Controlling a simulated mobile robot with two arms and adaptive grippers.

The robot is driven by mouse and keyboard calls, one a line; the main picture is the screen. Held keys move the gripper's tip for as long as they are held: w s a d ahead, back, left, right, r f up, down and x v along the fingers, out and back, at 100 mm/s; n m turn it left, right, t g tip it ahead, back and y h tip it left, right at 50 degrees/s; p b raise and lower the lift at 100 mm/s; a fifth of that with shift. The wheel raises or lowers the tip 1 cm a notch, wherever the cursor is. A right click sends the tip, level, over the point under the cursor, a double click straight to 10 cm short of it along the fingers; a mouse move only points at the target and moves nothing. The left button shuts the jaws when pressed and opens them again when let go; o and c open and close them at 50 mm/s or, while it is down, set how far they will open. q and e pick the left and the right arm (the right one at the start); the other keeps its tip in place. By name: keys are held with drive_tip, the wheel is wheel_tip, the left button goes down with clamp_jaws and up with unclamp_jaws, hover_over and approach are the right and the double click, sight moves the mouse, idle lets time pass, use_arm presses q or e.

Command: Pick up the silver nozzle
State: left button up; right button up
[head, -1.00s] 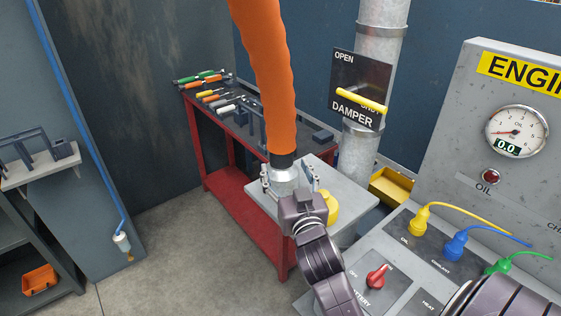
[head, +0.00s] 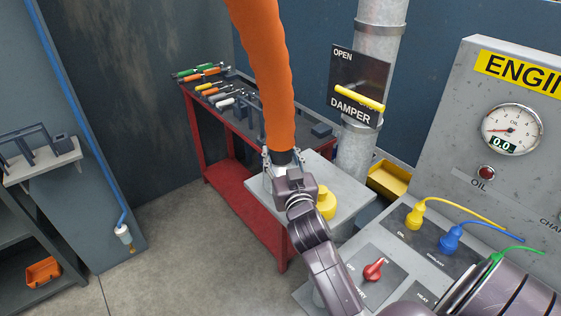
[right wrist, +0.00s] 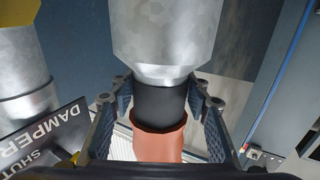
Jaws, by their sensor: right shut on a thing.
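The silver nozzle (right wrist: 162,40) hangs at the lower end of the orange hose (head: 264,80), below a black collar (right wrist: 160,100). In the head view my right gripper (head: 283,157) covers most of the nozzle. In the right wrist view the fingers of the right gripper (right wrist: 161,98) lie on both sides of the collar and the nozzle's near end, and are shut on it. Their exact contact is partly hidden. My left gripper is not in view.
A grey stand top (head: 333,179) with a yellow object (head: 326,203) lies below and beside the gripper. A red tool bench (head: 231,190) stands behind. A damper plate (head: 357,86) on a pipe and the engine panel (head: 470,105) are to the right.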

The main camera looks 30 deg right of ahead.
drive_tip(key=c, duration=0.5)
drive_tip(key=shift+r, duration=0.1)
drive_tip(key=shift+c, duration=0.7)
drive_tip(key=shift+r, duration=0.1)
